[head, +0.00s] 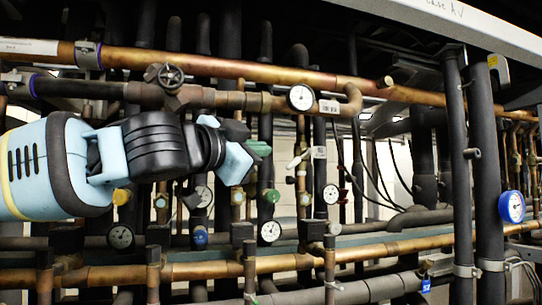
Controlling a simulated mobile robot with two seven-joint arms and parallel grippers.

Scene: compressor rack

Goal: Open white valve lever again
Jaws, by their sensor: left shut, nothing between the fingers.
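The white valve lever (299,160) sits on a vertical pipe right of the picture's middle, tilted up to the right. A small white tag is at its right end. My left gripper (246,160) comes in from the left, light blue and black. Its fingers are shut and empty, a little left of the lever, with a visible gap between them in the picture. How far apart they are in depth I cannot tell. The gripper and arm hide part of the pipes behind. My right gripper is not in view.
A copper pipe (231,68) crosses above, with a handwheel (170,77) and a round gauge (300,97) below it. A green handle (259,148) is close by my fingertips. Further gauges (331,194) and dense vertical pipes surround the lever. A blue gauge (512,206) is far right.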

